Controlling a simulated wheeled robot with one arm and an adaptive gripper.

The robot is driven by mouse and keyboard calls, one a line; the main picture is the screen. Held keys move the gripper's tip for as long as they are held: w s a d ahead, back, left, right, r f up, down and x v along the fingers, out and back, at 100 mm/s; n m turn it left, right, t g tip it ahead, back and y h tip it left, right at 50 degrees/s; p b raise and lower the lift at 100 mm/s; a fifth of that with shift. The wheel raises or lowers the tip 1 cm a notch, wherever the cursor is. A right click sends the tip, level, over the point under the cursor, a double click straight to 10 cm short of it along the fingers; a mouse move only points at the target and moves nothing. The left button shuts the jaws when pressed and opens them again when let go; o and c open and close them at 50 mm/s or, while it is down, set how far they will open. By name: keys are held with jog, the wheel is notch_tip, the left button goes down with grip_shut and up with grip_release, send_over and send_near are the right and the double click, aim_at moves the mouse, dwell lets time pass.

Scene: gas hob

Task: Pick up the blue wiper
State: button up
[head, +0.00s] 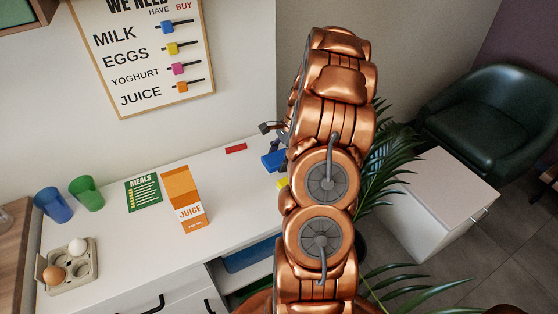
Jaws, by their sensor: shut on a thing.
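The blue wiper (273,159) shows at the left edge of my copper-coloured arm, over the back right of the white counter. My gripper (281,148) is mostly hidden behind the arm, with only some dark parts showing above the wiper. It is shut on the blue wiper. The fingertips and the wiper's right part are hidden. I cannot tell how far the wiper is from the counter top.
A red piece (236,148) and a yellow piece (283,184) lie nearby on the white counter (130,240). A juice carton (186,199), a green meals card (143,194), two cups (53,205) and an egg tray (70,268) stand further left. A plant (391,170) is right.

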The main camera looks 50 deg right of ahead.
aim_at(278, 157)
notch_tip(278, 157, up, 10)
jog(key=shift+r+b, duration=0.25)
jog(key=shift+b, duration=0.75)
